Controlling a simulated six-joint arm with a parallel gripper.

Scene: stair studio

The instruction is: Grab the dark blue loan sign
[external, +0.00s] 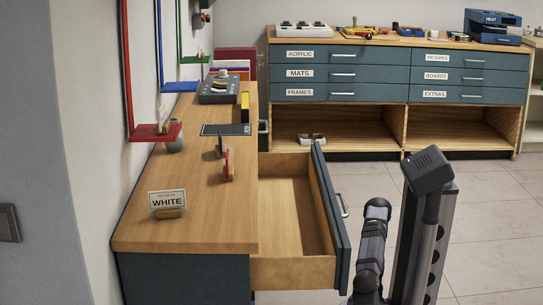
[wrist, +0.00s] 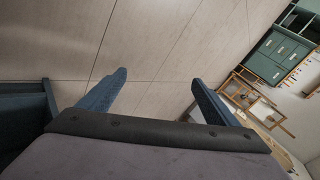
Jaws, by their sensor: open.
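A small dark blue upright piece (external: 220,143), probably the loan sign, stands on the wooden counter in the external view. It is turned nearly edge-on, so no lettering can be read. A similar red sign (external: 228,165) stands just in front of it. My gripper (wrist: 158,78) is open and empty in the wrist view, with bare floor between its fingers. The sign does not show in the wrist view. In the external view my arm is right of the counter, away from the sign, and my fingers cannot be made out there.
A white sign reading WHITE (external: 167,200) stands on the counter's (external: 190,233) near end. An empty drawer (external: 288,215) is pulled out between the counter and my arm. A red wall shelf (external: 150,133) overhangs the left side. A dark flat pad (external: 225,130) lies behind the signs.

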